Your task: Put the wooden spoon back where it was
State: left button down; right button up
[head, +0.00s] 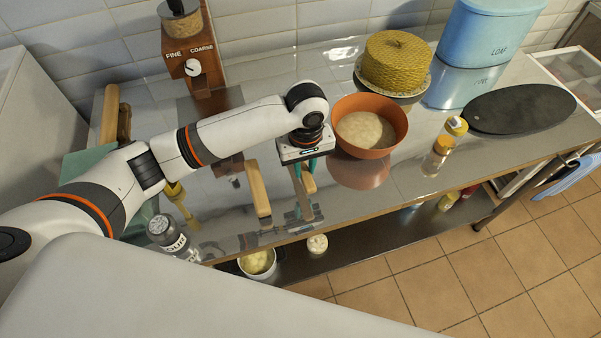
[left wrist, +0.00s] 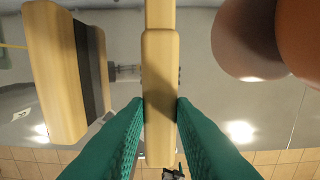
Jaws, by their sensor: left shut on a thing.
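My left gripper (head: 301,172) hangs over the steel counter, left of the terracotta bowl. Its green fingers, also seen in the left wrist view (left wrist: 160,108), are shut on a pale wooden handle, apparently the wooden spoon (left wrist: 160,65). A short piece of the wooden spoon (head: 309,183) shows beside the fingers in the head view. Its far end is hidden, and I cannot tell whether it touches the counter. The terracotta bowl (head: 367,127) holds a pale mixture. My right gripper is not in view.
A wooden block-like handle with a dark strip (head: 258,188) lies just left of the gripper. A yellow woven dome (head: 396,61), blue bin (head: 487,45) and dark oval board (head: 519,109) are farther right. The counter's front edge is close.

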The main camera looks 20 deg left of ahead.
pick_arm(q)
jog(key=shift+f, duration=3.05)
jog(key=shift+f+p, duration=0.1)
jog(key=shift+p, duration=0.2)
jog(key=c, duration=1.2)
grip_release()
notch_tip(320, 180, up, 12)
jog(key=shift+r+b, duration=0.15)
jog(key=shift+b, duration=0.55)
